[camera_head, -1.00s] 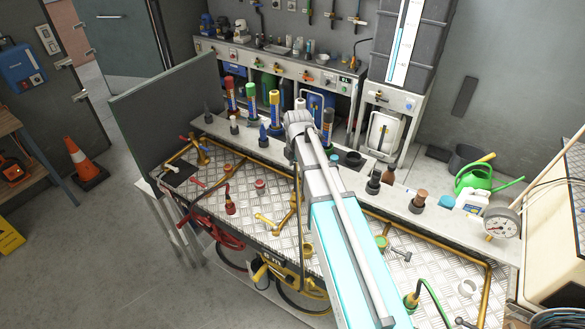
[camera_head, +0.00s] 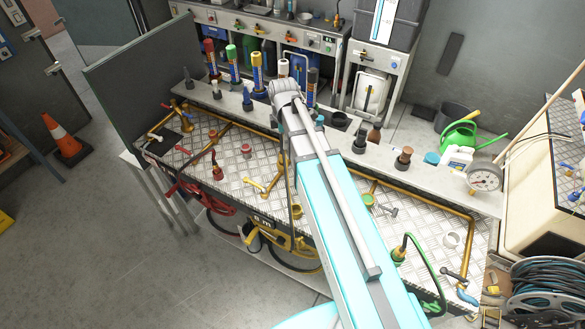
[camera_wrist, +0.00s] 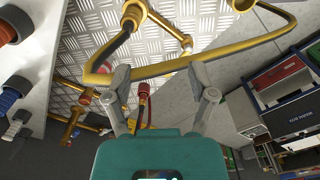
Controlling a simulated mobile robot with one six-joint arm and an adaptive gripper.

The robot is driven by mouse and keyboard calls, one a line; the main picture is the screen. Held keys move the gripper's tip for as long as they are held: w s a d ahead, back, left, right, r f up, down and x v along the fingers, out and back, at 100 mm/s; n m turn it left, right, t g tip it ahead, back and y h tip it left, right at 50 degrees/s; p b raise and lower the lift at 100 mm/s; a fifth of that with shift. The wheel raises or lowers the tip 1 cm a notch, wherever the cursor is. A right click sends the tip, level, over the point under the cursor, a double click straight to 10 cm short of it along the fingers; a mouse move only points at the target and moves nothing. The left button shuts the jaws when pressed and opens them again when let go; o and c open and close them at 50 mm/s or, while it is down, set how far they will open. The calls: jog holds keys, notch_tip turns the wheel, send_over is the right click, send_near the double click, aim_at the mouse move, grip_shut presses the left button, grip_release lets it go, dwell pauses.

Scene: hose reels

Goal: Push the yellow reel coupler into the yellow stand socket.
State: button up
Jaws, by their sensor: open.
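In the wrist view my gripper (camera_wrist: 160,76) is open, its two fingers apart with nothing held between the tips. In the head view it is hidden behind my arm. A yellow fitting (camera_wrist: 132,14) with a dark hose running to it shows at the top of the wrist view, beyond the fingertips; I cannot tell if it is the coupler or the socket. In the head view a brass-yellow branched fitting (camera_head: 268,186) lies on the tread plate left of my arm. The yellow reel (camera_head: 283,242) hangs at the bench's front edge. My arm covers part of this area.
A red coupler (camera_head: 217,172) stands on the plate to the left, also in the wrist view (camera_wrist: 143,92). A green coupler (camera_head: 399,253) with its hose stands at right. Yellow pipes (camera_head: 430,208) edge the plate. Several bottles stand on the back ledge.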

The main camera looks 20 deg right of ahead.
jog(key=s+m, duration=1.3)
jog(key=m, duration=0.4)
jog(key=shift+s+a, duration=0.25)
jog(key=shift+a, duration=0.2)
notch_tip(320, 180, down, 10)
jog(key=b, duration=0.9)
jog(key=shift+r+b, duration=0.2)
jog(key=shift+b, duration=0.15)
dwell(0.5)
